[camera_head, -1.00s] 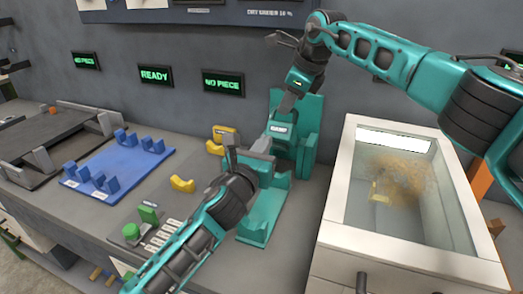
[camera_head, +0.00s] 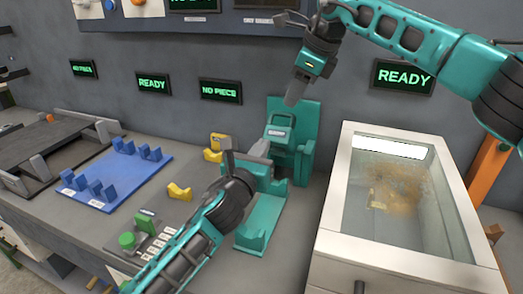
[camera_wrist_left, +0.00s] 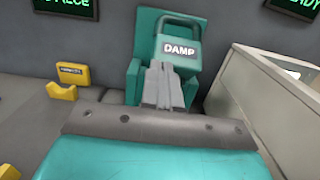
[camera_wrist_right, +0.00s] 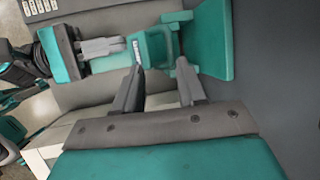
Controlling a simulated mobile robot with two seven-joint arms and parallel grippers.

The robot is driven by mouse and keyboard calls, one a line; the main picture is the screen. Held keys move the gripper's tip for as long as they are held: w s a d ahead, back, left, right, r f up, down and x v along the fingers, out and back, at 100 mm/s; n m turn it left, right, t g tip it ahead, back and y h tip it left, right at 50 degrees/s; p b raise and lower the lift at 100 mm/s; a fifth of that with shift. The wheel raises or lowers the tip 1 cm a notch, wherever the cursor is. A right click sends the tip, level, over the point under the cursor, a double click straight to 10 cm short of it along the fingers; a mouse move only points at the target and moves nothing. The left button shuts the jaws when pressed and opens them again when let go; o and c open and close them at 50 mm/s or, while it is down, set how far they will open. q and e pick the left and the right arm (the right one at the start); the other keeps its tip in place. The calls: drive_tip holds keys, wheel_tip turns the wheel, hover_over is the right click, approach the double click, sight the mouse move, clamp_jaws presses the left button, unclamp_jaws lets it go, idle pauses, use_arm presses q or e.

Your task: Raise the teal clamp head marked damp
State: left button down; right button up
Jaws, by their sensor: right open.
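The teal clamp head marked DAMP (camera_head: 281,137) is on its upright teal stand (camera_head: 308,112), above a teal base (camera_head: 258,222). It also shows in the left wrist view (camera_wrist_left: 176,62), with a looped handle on top. My left gripper (camera_head: 264,148) is shut, its fingertips in front of the head, just below the label; I cannot tell whether they touch it. My right gripper (camera_head: 293,98) is above the head, apart from the handle. In the right wrist view (camera_wrist_right: 157,80) its fingers are spread and empty, with the handle beyond them.
A white-framed, glass-topped box (camera_head: 335,200) stands right of the clamp. Yellow cradles (camera_head: 180,191), a blue tray (camera_head: 120,185) and a green button (camera_head: 127,240) are on the bench to the left. The grey wall (camera_head: 225,125) with lit signs is close behind.

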use_arm(q)
drive_tip(key=v, duration=1.3)
drive_tip(key=shift+f, duration=0.2)
use_arm(e)
drive_tip(key=v, duration=0.5)
drive_tip(key=shift+w+r, duration=0.1)
